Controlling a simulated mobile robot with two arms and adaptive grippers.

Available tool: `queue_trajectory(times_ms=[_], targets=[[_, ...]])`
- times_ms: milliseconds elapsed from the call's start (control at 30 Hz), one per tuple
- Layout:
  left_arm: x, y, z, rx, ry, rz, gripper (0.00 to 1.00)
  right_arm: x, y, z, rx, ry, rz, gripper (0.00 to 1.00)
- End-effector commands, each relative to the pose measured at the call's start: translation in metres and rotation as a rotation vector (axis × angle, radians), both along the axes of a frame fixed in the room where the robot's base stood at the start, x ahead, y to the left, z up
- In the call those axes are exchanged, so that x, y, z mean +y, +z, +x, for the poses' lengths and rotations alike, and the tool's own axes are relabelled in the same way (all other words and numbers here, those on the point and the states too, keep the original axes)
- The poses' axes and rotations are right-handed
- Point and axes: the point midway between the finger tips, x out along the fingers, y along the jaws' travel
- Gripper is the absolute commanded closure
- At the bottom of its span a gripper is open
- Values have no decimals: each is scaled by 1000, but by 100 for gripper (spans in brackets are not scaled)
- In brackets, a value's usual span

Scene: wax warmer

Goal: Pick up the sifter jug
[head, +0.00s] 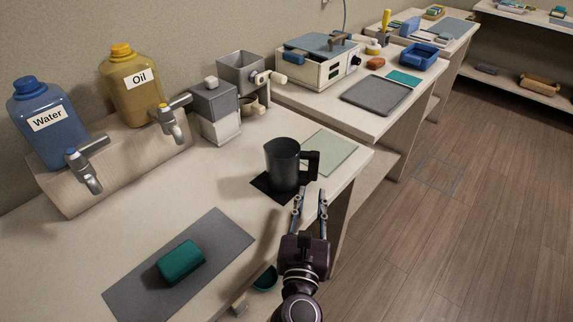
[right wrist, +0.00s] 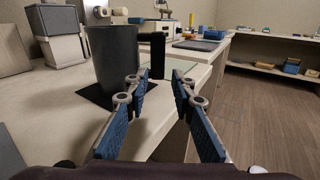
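The sifter jug (head: 281,165) appears to be the dark grey jug standing upright on a black square mat (head: 268,189) near the table's front edge. Its black handle (head: 312,163) points right. It also shows in the right wrist view (right wrist: 113,55), left of centre, with the handle (right wrist: 157,53) beyond and between my fingertips. My right gripper (head: 309,194) is open and empty, just in front of the handle and apart from it. Its two blue-padded fingers (right wrist: 159,83) are spread in the right wrist view. My left gripper is not in view.
A pale green mat (head: 331,151) lies behind the jug. Water (head: 48,125) and oil (head: 135,92) jugs with taps stand at the back left. A green block (head: 180,262) lies on a grey mat (head: 228,235). A green scoop (head: 265,278) is left of my right arm.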

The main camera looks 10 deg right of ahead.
Motion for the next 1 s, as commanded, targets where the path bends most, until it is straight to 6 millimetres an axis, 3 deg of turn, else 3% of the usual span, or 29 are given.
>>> queue_trajectory(times_ms=[133, 600, 900, 1000], targets=[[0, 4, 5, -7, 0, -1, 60, 2, 5, 13, -2, 13, -48, 77], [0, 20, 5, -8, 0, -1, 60, -21, 4, 70, -1, 12, -42, 77], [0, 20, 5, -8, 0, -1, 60, -23, 2, 74, 0, 12, -39, 77], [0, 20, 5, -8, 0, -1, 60, -23, 2, 74, 0, 12, -39, 88]])
